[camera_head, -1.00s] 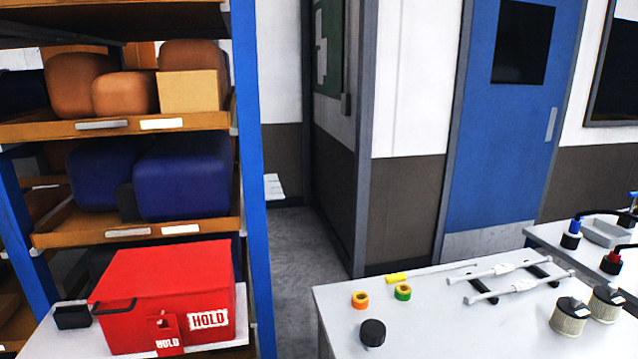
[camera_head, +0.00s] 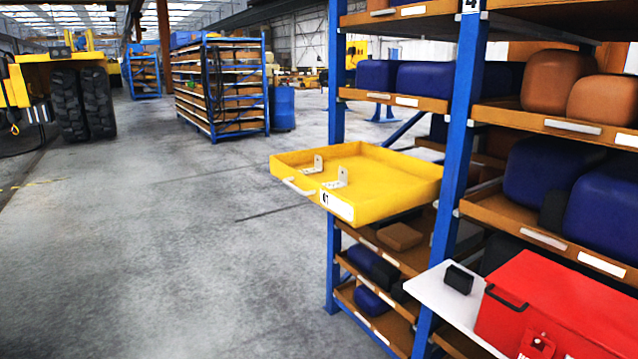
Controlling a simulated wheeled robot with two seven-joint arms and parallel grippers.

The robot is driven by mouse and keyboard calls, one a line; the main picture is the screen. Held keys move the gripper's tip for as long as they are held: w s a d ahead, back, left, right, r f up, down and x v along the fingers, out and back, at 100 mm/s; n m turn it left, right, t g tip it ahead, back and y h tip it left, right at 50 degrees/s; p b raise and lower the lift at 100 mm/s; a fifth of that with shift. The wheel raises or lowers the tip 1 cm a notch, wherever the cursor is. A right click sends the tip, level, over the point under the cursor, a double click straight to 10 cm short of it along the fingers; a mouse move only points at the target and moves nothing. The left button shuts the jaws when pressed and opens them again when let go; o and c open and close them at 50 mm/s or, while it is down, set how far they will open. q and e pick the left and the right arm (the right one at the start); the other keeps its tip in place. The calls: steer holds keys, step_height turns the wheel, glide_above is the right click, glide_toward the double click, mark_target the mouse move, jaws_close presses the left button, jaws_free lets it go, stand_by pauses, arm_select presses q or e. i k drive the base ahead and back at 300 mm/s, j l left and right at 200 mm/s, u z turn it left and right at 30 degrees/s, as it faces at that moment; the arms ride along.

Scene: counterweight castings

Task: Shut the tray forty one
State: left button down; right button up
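A yellow tray (camera_head: 375,181) is pulled far out of the blue-framed rack, at about the middle of the picture. It has low side walls, a pale bar handle (camera_head: 299,187) on its front edge and a white label (camera_head: 337,205) with dark digits, small and hard to read but possibly 41. Two pale angle brackets (camera_head: 316,165) and (camera_head: 338,179) stand on the tray floor. The tray's back end meets the rack near the blue upright (camera_head: 458,170). Neither of my grippers is in view.
Other rack shelves hold blue and brown castings. A red box (camera_head: 560,310) and a small black block (camera_head: 459,279) rest on a white ledge (camera_head: 440,300) at the lower right. Open grey floor (camera_head: 170,250) lies left of the tray. Another rack, a blue barrel (camera_head: 283,108) and a yellow vehicle stand farther back.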

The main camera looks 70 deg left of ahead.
mark_target(383, 182)
steer(key=u, duration=2.3)
